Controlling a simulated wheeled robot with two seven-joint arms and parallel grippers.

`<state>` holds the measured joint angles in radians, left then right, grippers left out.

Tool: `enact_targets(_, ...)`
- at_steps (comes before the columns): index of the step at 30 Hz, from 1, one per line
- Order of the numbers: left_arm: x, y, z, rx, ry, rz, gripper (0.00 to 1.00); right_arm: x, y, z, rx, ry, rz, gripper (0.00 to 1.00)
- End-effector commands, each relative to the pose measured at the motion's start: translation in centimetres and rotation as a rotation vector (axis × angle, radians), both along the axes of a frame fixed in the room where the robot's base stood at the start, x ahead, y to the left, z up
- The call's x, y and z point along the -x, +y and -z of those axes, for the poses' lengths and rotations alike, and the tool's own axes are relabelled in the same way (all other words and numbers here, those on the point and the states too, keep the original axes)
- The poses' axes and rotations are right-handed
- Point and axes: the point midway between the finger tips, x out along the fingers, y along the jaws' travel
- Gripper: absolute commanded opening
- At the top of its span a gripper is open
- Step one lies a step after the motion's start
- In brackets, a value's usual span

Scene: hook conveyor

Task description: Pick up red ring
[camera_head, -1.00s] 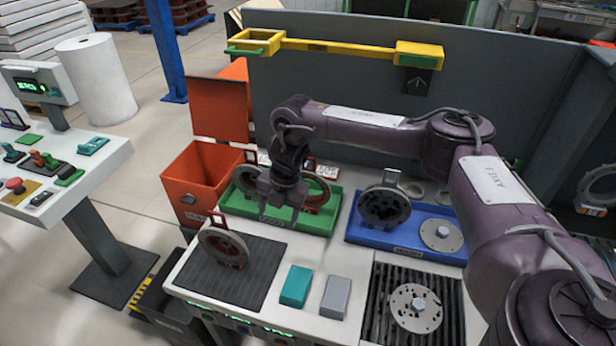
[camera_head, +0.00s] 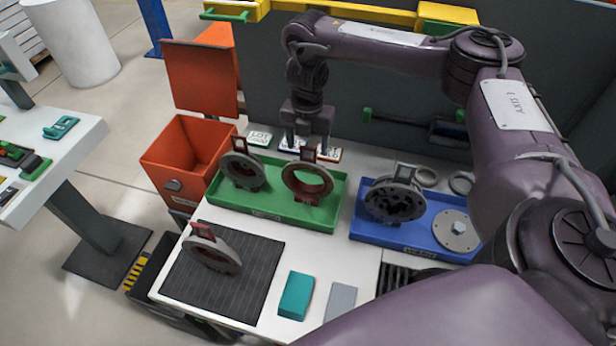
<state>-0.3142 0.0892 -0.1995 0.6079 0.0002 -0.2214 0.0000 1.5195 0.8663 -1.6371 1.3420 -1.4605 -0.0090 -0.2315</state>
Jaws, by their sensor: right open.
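A ring with a dark red inner face and a red tab on top (camera_head: 307,184) stands in the right half of the green tray (camera_head: 262,206). A similar, greyer ring with a red tab (camera_head: 242,171) stands in the tray's left half. A third grey ring with a reddish inside and a red tab (camera_head: 213,253) is tilted on the black ribbed mat (camera_head: 245,290). My right gripper (camera_head: 308,148) points down with its jaws open and empty, just above or behind the right-hand ring's tab; I cannot tell whether they touch. My left gripper is not in view.
A blue tray (camera_head: 378,236) at right holds a dark flanged part (camera_head: 394,199) and a grey disc (camera_head: 453,231). An open orange bin (camera_head: 183,157) stands left of the table. Teal (camera_head: 295,296) and grey (camera_head: 341,302) blocks lie in front.

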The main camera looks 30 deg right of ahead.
Motion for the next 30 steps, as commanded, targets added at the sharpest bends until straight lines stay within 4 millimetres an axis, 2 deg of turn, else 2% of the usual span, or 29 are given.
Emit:
enact_targets(5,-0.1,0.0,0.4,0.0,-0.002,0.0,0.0,0.2,-0.1,2.7,-0.001,0.005,0.002,0.65)
enact_targets(9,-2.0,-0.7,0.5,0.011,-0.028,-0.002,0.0,0.1,-0.2,4.2,0.0,0.004,0.003,0.65)
enact_targets(13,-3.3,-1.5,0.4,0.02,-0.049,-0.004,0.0,0.1,-0.2,4.5,0.0,0.001,0.002,0.65)
enact_targets(18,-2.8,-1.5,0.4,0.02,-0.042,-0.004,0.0,0.1,-0.2,4.5,0.0,0.001,0.001,0.65)
enact_targets(24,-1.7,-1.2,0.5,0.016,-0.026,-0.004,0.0,0.1,-0.2,4.5,0.0,0.001,0.002,0.39)
enact_targets(30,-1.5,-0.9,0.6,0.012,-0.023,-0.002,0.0,0.1,-0.2,4.5,0.0,0.001,0.002,0.13)
